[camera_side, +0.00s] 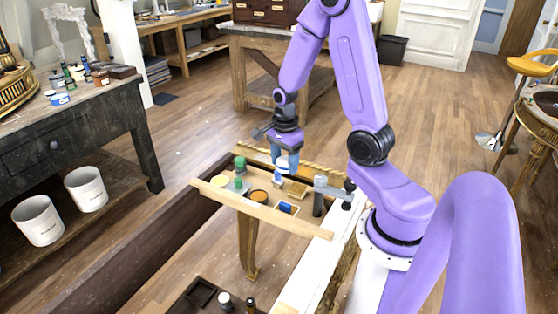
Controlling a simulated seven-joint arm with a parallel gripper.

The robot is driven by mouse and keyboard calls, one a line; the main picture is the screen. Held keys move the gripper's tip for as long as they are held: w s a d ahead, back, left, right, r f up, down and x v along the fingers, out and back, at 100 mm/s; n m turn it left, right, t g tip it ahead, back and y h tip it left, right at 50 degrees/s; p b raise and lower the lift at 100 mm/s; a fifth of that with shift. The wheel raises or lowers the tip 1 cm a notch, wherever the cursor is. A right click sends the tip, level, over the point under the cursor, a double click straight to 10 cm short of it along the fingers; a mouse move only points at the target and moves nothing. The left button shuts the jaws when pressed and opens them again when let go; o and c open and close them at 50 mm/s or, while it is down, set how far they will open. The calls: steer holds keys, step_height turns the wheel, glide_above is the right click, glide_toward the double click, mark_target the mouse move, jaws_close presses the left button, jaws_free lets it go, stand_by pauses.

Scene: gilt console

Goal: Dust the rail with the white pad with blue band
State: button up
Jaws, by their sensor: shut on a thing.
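A gilt rail (258,153) runs along the frame's far side, close to the pad. I cannot tell whether the pad touches it. A pale wooden rail (262,211) runs along the near side.
Between the rails stand green items (240,184), a yellow disc (220,181), an orange-topped jar (259,195) and a blue item (285,208). A grey clamp (319,196) stands at the right end. A dark workbench (62,137) is at left, with open floor beyond.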

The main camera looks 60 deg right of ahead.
steer(key=w+d, duration=0.5)
steer(key=w, duration=0.4)
steer(key=shift+w+d+r, duration=0.15)
steer(key=shift+w+r, duration=0.05)
steer(key=shift+w, duration=0.2)
steer(key=w+d, duration=0.2)
steer(key=w, duration=0.1)
steer(key=w+d, duration=0.5)
steer(key=w, duration=0.1)
steer(key=shift+d+r, duration=0.25)
steer(key=shift+d, duration=0.1)
steer(key=shift+f, duration=1.65)
